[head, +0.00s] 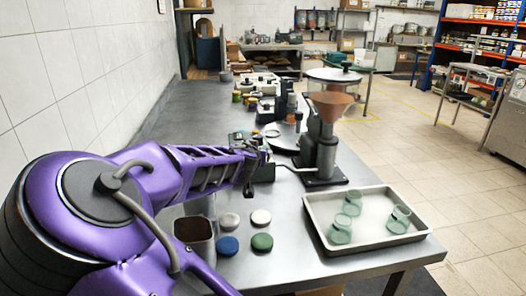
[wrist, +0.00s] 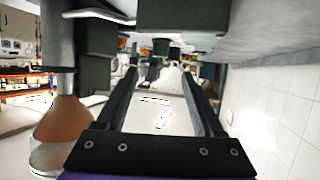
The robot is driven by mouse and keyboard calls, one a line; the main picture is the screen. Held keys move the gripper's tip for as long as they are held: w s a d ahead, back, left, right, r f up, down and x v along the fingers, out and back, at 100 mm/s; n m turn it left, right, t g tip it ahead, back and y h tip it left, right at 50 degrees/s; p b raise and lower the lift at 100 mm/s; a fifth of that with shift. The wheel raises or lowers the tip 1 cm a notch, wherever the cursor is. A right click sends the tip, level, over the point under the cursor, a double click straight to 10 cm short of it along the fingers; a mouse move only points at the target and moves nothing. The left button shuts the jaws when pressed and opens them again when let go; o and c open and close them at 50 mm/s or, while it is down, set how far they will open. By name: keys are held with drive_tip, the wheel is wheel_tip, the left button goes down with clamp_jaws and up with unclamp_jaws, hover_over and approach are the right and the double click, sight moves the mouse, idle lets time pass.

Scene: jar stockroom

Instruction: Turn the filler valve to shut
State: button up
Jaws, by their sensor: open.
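The filler (head: 326,150) stands on the steel bench right of my gripper, with a brown-filled hopper (head: 331,104) under a wide clear rim. In the wrist view, which looks upside down, the hopper (wrist: 63,118) and the filler's grey column (wrist: 58,40) are at the left.
A metal tray (head: 322,243) with several green glass jars is at the front right. Blue, green and pale lids (head: 262,241) and a brown-filled container (head: 194,234) lie near my arm. Jars and equipment line the bench behind; a tiled wall is at the left.

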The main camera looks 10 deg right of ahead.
sight(264, 147)
drive_tip(key=x, duration=1.2)
drive_tip(key=shift+w+f, duration=0.1)
drive_tip(key=shift+w, duration=0.05)
clamp_jaws()
